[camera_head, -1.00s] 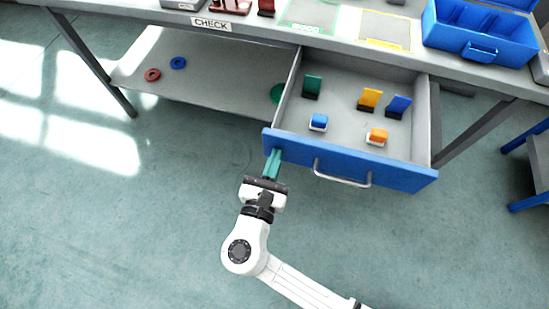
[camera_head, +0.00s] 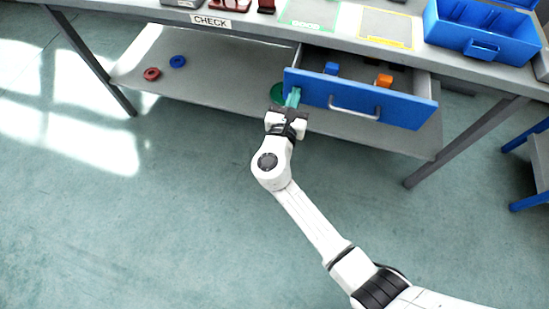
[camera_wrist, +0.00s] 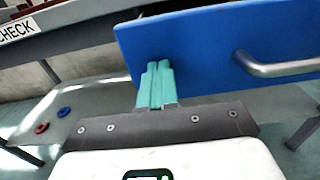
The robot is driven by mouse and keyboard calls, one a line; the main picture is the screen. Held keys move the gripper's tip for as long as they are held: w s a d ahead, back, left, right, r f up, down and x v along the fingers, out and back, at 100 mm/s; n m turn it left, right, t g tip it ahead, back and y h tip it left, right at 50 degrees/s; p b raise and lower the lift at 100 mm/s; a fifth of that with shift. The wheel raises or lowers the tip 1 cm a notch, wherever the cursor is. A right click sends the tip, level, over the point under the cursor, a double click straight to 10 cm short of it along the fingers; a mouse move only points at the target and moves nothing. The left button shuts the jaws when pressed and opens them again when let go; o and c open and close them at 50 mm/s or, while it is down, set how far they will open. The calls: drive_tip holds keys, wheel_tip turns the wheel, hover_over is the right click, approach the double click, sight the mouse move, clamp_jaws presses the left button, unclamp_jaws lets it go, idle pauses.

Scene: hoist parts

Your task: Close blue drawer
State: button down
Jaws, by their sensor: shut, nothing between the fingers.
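The blue drawer (camera_head: 390,107) hangs under the workbench and is partly open, with a strip of its inside showing behind the front panel. A metal bar handle (camera_head: 353,108) is on the panel; it also shows in the wrist view (camera_wrist: 280,67). My gripper (camera_head: 293,97) has teal fingers, shut and empty. The fingertips are at the left end of the drawer's blue front and look to touch it, low on the panel in the wrist view (camera_wrist: 155,72). A blue block (camera_head: 331,68) and an orange block (camera_head: 384,80) show inside the drawer.
The workbench top (camera_head: 265,22) holds a blue bin (camera_head: 481,30) at the right. A lower shelf (camera_head: 205,85) carries a red ring (camera_head: 151,73), a blue ring (camera_head: 177,61) and a green round piece. A blue-framed stool stands at the right. The floor in front is clear.

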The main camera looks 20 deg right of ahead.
drive_tip(key=b+x, duration=0.3)
drive_tip(key=x, duration=0.7)
drive_tip(key=shift+w+d+f, duration=0.15)
drive_tip(key=shift+w+d, duration=0.1)
drive_tip(key=shift+w+d+b, duration=0.35)
drive_tip(key=shift+w+b, duration=0.05)
drive_tip(key=shift+w, duration=0.15)
drive_tip(key=shift+w+r, duration=0.15)
drive_tip(key=shift+r, duration=0.1)
drive_tip(key=shift+d, duration=0.1)
